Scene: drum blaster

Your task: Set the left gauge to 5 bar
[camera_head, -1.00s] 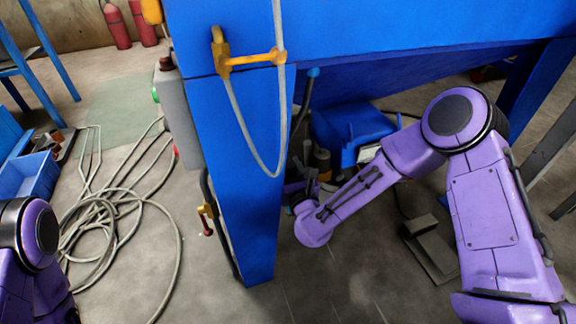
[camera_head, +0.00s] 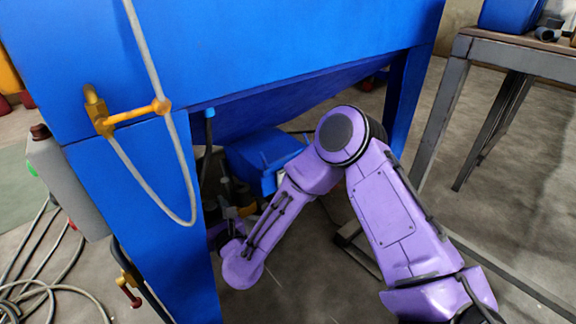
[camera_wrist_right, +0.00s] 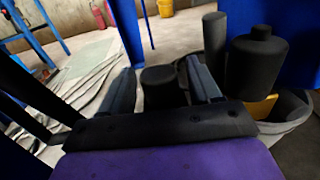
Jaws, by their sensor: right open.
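My right gripper (camera_head: 219,234) is low beside the inner side of the blue machine leg (camera_head: 178,235), dark and small in the head view. In the right wrist view, its two grey fingers (camera_wrist_right: 162,88) are apart, with a dark round knob-like part (camera_wrist_right: 160,80) showing between them. I cannot tell whether they touch it. A dark upright cylinder (camera_wrist_right: 215,52) and a dark bottle-shaped part (camera_wrist_right: 257,65) stand just right of the fingers. No gauge face or pressure reading is visible in either view. My left gripper is out of view.
The blue machine body (camera_head: 260,45) overhangs the gripper. A blue box (camera_head: 262,157) sits beneath it. A yellow valve handle (camera_head: 130,114) with a grey hose is on the machine's side. A steel table (camera_head: 510,52) stands at right. Loose hoses (camera_head: 50,290) lie at lower left.

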